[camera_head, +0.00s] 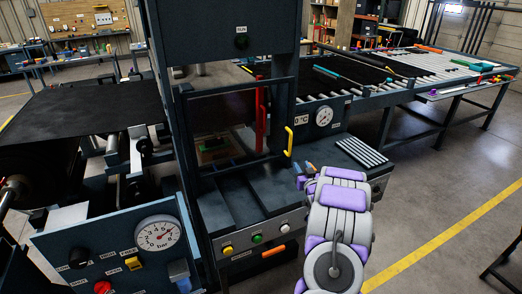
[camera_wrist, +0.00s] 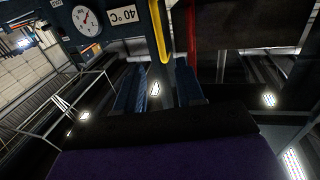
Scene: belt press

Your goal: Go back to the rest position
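My arm (camera_head: 338,225), grey and purple, reaches up from the bottom of the head view toward the press. My gripper (camera_head: 305,168) is near the press front, just below the yellow handle (camera_head: 289,141) of the press door. In the wrist view, the two blue fingers of my gripper (camera_wrist: 159,88) stand apart with nothing between them. The yellow handle (camera_wrist: 158,32) shows beyond the fingertips there, and a gap to it cannot be judged exactly. The rest position itself is not marked in any view.
The press (camera_head: 240,120) has a barred front door (camera_head: 235,125), a red upright bar (camera_head: 260,115) and buttons below. A gauge panel (camera_head: 125,250) stands at left. A roller table (camera_head: 410,70) extends at back right. The floor (camera_head: 430,195) at right is open.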

